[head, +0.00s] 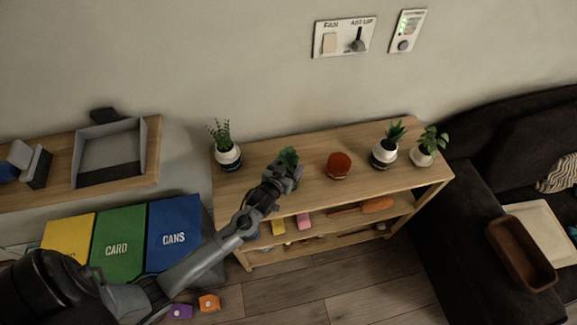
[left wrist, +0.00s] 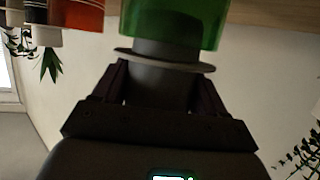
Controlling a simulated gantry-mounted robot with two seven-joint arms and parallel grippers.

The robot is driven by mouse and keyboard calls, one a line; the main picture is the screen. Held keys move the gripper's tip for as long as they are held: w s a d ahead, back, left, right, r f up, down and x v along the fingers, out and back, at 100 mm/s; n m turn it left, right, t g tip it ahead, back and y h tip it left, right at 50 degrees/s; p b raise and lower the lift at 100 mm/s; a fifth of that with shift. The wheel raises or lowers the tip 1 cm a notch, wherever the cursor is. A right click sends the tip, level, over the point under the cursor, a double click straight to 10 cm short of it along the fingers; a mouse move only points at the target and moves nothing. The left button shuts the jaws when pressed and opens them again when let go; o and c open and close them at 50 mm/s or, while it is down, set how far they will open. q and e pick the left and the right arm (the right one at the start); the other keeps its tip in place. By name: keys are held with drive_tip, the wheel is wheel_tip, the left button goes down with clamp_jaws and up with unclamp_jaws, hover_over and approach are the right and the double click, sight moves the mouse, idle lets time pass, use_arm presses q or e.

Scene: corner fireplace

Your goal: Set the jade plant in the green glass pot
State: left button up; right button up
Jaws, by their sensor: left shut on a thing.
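My left gripper (head: 286,177) is over the middle of the wooden shelf. In the left wrist view its fingers (left wrist: 158,95) are shut on a dark grey, rimmed, round piece, which looks like the jade plant's inner pot (left wrist: 155,80). That view is upside down. The green glass pot (left wrist: 212,25) is right at the rim, and a darker band shows within the green, so the grey piece seems partly inside the glass. Whether it rests there, I cannot tell. A green patch (head: 288,156) shows behind the gripper in the head view; leaves or glass, I cannot tell. My right gripper is out of view.
On the shelf top (head: 250,189), a red pot (head: 338,165) stands just right of my gripper. Two potted plants (head: 384,153) (head: 422,156) stand at the right end, another (head: 228,155) at the left. Colored bins (head: 120,245) are left and a dark sofa (head: 465,240) right.

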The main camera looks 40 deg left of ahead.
use_arm(q)
drive_tip(key=shift+f, duration=0.3)
idle(0.4)
drive_tip(key=shift+f+b, duration=0.25)
drive_tip(key=shift+b, duration=0.05)
drive_tip(key=o, duration=0.8)
drive_tip(key=shift+o, duration=0.2)
drive_tip(key=shift+s, duration=0.1)
